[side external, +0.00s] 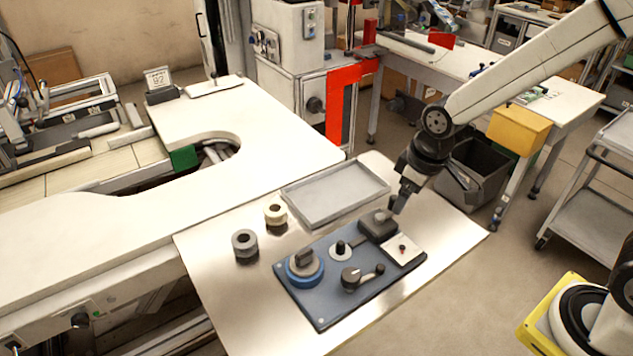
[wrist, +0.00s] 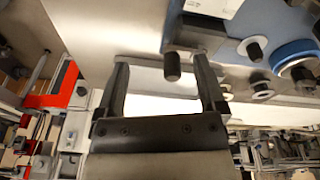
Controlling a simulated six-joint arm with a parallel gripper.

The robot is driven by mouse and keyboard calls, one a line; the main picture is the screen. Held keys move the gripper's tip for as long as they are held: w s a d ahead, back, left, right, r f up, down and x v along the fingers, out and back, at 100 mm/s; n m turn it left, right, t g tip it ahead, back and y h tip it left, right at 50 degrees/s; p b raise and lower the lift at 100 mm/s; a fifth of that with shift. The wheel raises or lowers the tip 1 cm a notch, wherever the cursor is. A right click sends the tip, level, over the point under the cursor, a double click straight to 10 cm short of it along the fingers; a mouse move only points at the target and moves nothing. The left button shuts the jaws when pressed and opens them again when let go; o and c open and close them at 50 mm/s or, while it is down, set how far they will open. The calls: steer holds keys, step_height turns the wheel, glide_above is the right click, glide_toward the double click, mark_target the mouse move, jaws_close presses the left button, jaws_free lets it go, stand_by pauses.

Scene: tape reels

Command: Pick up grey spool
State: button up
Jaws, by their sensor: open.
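The grey spool (side external: 245,244) stands upright on the metal table, left of the blue board, with its dark centre hole facing up. A cream spool (side external: 275,214) stands just behind and right of it. My gripper (side external: 398,202) is at the far right of the table, near the board's back corner, well away from the grey spool. In the wrist view my gripper (wrist: 162,58) has its two fingers wide apart, with nothing held between them. Small round things at the right of that view may be the spools, but they are too small to tell.
A shallow grey tray (side external: 335,193) lies behind the spools. The table front left of the board is clear.

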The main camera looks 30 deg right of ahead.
steer(key=w+a+n, duration=0.5)
steer(key=w+a, duration=0.2)
steer(key=n+g, duration=0.2)
steer(key=n, duration=0.8)
glide_toward(244, 239)
steer(key=s, duration=0.1)
steer(key=shift+s+a+f, duration=0.1)
steer(key=shift+a+f, duration=0.05)
steer(key=shift+f, duration=0.6)
steer(key=shift+s+a+f, duration=0.1)
steer(key=shift+a+f, duration=0.05)
steer(key=shift+f, duration=0.65)
steer(key=shift+f, duration=0.1)
steer(key=shift+w+f, duration=0.1)
steer(key=shift+f, duration=2.4)
steer(key=c, duration=1)
